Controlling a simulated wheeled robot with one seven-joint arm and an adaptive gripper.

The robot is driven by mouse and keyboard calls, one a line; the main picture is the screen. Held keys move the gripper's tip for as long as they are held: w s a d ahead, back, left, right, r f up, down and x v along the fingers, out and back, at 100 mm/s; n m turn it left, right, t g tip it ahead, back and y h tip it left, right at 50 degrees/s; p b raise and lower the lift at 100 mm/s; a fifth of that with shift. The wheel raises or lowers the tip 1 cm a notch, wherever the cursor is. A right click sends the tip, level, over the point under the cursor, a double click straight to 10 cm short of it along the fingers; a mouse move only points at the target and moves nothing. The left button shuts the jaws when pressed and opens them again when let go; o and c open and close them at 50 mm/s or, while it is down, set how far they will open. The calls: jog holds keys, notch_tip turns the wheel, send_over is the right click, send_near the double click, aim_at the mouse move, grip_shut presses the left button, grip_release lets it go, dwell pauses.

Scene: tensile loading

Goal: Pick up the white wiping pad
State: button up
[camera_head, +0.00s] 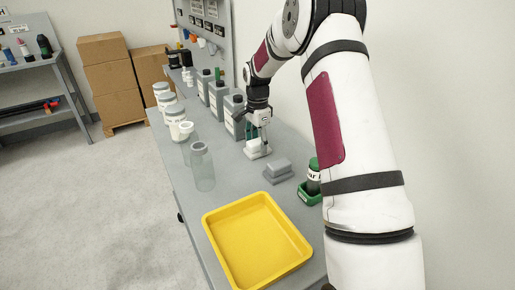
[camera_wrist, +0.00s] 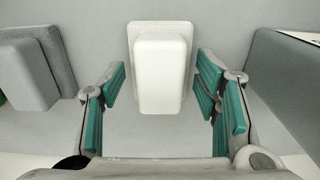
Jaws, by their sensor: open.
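The white wiping pad (camera_wrist: 160,72) lies on the grey table, a raised block on a wider flat base. In the wrist view it sits at the upper middle, between and ahead of my open fingers (camera_wrist: 161,98), with a gap on each side. In the head view the white pad (camera_head: 256,152) is on the table just below my gripper (camera_head: 257,137), whose fingers partly cover it. Contact cannot be told from the head view. My gripper is open and holds nothing.
A grey pad (camera_head: 277,171) lies nearer the camera; it also shows at left in the wrist view (camera_wrist: 33,72). A grey bottle (camera_head: 234,117) stands close by my gripper. A yellow tray (camera_head: 257,240), a clear jar (camera_head: 202,167) and a green-based bottle (camera_head: 312,183) stand nearer.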

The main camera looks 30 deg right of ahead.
aim_at(257, 141)
jog(key=shift+c, duration=0.3)
jog(key=c, duration=1.2)
notch_tip(257, 141, up, 10)
jog(key=shift+r, duration=0.1)
